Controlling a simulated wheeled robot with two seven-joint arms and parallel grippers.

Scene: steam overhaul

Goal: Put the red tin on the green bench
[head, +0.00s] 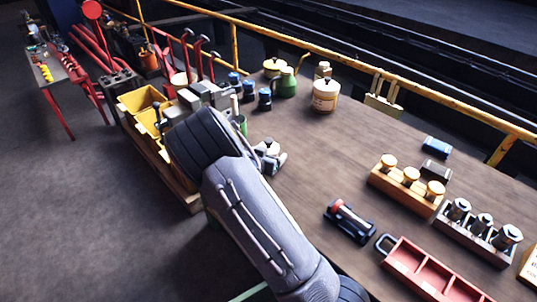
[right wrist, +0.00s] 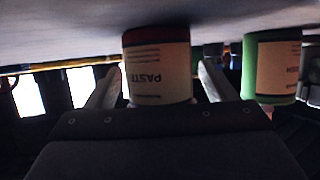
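The red tin (right wrist: 157,70), with a cream label and a red band, shows upside down in the right wrist view. It stands between the two fingers of my right gripper (right wrist: 160,80), with its base at the bench surface. Narrow gaps show beside the tin, so the fingers look open around it. In the head view my right gripper (head: 270,156) is low over the bench beside my arm, which hides much there; the tin is hard to make out. The green bench (head: 300,165) has a brown top and green frame parts. My left gripper is out of view.
A green tin (right wrist: 271,68) stands close beside the red tin; it also shows in the head view (head: 240,124). A red tray (head: 388,262) and wooden racks occupy the right side.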

